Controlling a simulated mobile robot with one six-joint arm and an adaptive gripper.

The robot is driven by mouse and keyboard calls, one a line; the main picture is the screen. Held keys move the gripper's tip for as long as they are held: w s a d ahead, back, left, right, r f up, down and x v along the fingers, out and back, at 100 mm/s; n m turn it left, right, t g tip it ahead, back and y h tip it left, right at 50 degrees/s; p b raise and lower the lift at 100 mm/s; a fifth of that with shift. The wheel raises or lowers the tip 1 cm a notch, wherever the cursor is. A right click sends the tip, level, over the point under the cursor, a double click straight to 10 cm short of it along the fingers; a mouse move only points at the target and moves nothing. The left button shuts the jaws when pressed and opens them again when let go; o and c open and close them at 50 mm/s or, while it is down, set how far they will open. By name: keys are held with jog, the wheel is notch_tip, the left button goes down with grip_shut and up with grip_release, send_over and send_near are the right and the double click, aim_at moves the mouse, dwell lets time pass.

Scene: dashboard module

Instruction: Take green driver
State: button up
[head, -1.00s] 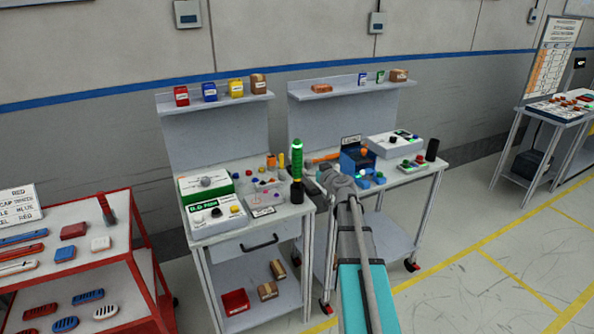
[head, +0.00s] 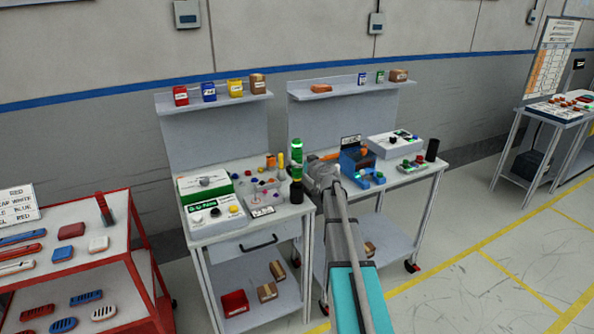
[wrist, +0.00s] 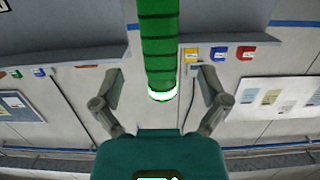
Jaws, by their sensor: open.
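The green driver (head: 297,148) stands upright at the right front corner of the left cart, its dark lower part (head: 296,192) below the green grip. My gripper (head: 301,159) reaches it from the right in the head view and hides a small band of the grip. In the wrist view the ribbed green grip (wrist: 158,45) comes down from the top edge to a bright end between the two fingers. The fingers are spread, with visible gaps on both sides of the driver. My gripper (wrist: 158,88) is open around it and not closed on it.
The cart top (head: 245,218) also holds a green-and-white box (head: 205,186), a button panel (head: 215,212) and small coloured parts. An upright yellow item (head: 281,162) stands close left of the driver. The right cart carries a blue fixture (head: 355,160).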

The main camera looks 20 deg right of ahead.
aim_at(299, 157)
jog(key=shift+w+a+f, duration=0.1)
jog(key=shift+w+f, duration=0.05)
jog(key=shift+w, duration=1.15)
jog(key=shift+w+f, duration=0.15)
jog(key=shift+w, duration=1.15)
grip_shut()
jog(key=shift+r, duration=0.2)
